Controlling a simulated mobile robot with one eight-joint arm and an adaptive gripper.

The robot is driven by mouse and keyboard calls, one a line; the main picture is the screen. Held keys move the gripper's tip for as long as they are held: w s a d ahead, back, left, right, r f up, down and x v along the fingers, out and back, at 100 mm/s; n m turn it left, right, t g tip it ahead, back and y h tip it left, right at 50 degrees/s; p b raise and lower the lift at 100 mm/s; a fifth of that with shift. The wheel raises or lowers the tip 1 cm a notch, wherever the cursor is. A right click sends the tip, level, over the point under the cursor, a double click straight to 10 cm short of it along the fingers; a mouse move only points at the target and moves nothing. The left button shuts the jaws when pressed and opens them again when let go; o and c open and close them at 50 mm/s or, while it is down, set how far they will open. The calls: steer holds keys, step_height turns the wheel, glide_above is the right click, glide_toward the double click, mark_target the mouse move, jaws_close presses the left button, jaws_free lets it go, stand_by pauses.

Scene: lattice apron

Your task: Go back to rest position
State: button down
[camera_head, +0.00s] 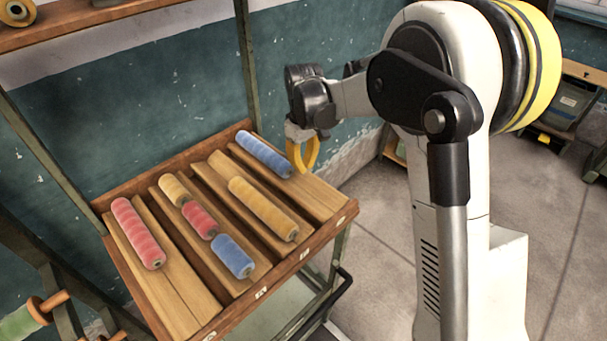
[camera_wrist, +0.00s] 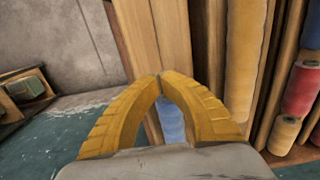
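My gripper (camera_head: 305,170) hangs with its yellow fingers pointing down over the far right part of a slatted wooden tray (camera_head: 330,221), beside the long blue spool (camera_head: 264,154). In the wrist view its fingertips (camera_wrist: 160,75) meet, with nothing held between them. The blue spool (camera_wrist: 172,122) shows through the gap behind the fingers, lying in its groove. A long yellow spool (camera_head: 263,208) lies one groove to the left. Small yellow (camera_head: 174,189), red (camera_head: 201,220) and blue (camera_head: 233,256) spools lie in line, and a long red spool (camera_head: 138,233) lies leftmost.
A shelf (camera_head: 90,22) is above at the upper left, with green posts at the tray's back. A teal wall (camera_head: 130,100) stands close behind. More spools on pegs (camera_head: 30,316) are at the lower left. Bare floor (camera_head: 375,225) lies right of the tray.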

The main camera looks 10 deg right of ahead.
step_height(320, 180, up, 4)
steer(key=shift+s+d+f+p, duration=0.1)
steer(key=shift+s+d+p, duration=0.05)
steer(key=shift+p, duration=0.15)
steer(key=s+d+r+m+t+b, duration=0.2)
steer(key=s+d+r, duration=0.15)
steer(key=s, duration=0.55)
steer(key=s+d+r+m+t+b, duration=0.1)
steer(key=s+d+r+m+t, duration=0.3)
steer(key=s, duration=0.5)
steer(key=s+d+f+m+t+b, duration=0.1)
steer(key=s+f, duration=0.1)
steer(key=s, duration=0.5)
steer(key=shift+s+f, duration=0.15)
steer(key=shift+s, duration=0.15)
